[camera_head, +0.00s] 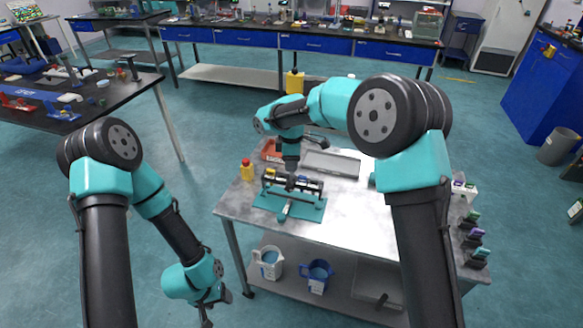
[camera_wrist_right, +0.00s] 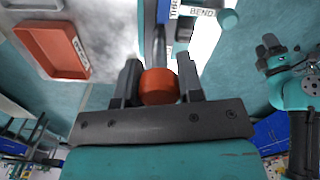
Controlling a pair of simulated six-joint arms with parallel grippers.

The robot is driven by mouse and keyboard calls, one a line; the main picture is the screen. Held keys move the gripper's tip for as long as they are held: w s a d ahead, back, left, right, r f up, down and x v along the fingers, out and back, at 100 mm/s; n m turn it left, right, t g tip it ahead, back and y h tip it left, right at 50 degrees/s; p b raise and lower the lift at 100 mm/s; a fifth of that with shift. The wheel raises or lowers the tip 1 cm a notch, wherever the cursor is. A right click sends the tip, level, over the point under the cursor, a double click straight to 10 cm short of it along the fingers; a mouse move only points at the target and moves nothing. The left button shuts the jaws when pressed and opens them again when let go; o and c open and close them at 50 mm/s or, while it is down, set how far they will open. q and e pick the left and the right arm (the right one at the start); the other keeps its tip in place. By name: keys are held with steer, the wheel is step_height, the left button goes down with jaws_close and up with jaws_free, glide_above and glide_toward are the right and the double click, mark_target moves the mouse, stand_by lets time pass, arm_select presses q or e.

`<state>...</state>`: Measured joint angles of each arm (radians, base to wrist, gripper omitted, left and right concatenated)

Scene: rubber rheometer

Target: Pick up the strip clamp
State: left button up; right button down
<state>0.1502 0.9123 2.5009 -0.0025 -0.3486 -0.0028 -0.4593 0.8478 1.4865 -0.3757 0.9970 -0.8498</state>
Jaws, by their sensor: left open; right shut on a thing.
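My right gripper (camera_head: 290,172) is over the teal-based fixture (camera_head: 290,205) on the grey table. In the right wrist view its two dark fingers (camera_wrist_right: 157,78) are shut on an orange round knob (camera_wrist_right: 159,87) with a dark rod beyond it. This appears to be part of the strip clamp; the fingers hide much of it. In the head view the fixture carries a black bar, and the held piece is too small to make out. My left gripper (camera_head: 209,303) is open and empty, hanging low left of the table.
A red tray (camera_head: 272,150), a grey tray (camera_head: 331,163) and a yellow bottle with a red cap (camera_head: 247,170) stand near the fixture. Two jugs sit on the lower shelf. Clips (camera_head: 475,238) line the table's right side. The front tabletop is mostly clear.

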steer(key=s+r, duration=0.1)
steer(key=s, duration=1.5)
steer(key=shift+r, duration=0.15)
